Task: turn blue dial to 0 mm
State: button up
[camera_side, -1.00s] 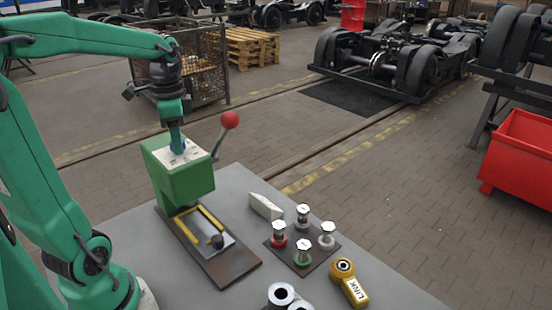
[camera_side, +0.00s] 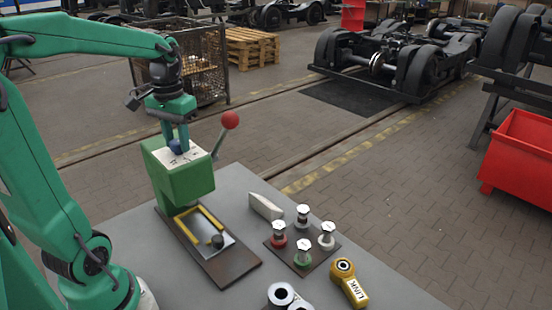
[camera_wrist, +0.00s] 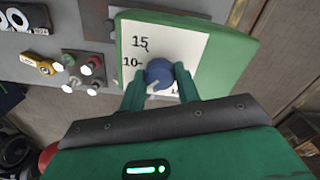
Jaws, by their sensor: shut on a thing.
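The blue dial (camera_wrist: 159,72) sits on a white scale plate (camera_wrist: 190,45) on top of the green press head (camera_side: 186,182). In the wrist view the marks 15 and 10 show on the plate; another label below is partly hidden by a finger. A pale pointer line on the dial points toward the lower left of that view, below the 10 mark. My gripper (camera_wrist: 160,84) is shut on the dial, one finger on each side. In the side view the dial (camera_side: 176,146) shows between the fingers.
A lever with a red ball (camera_side: 230,120) rises beside the press head. On the grey table stand a plate with several capped pins (camera_side: 303,246), a white wedge (camera_side: 266,206), a yellow LINK piece (camera_side: 350,283) and metal rings (camera_side: 281,295). The table's right front is clear.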

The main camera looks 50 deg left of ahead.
aim_at(177, 141)
jog(key=n, duration=0.4)
jog(key=shift+r+n, duration=0.1)
jog(key=shift+n, duration=2.1)
jog(key=o, duration=1)
jog(key=shift+r, duration=3.9)
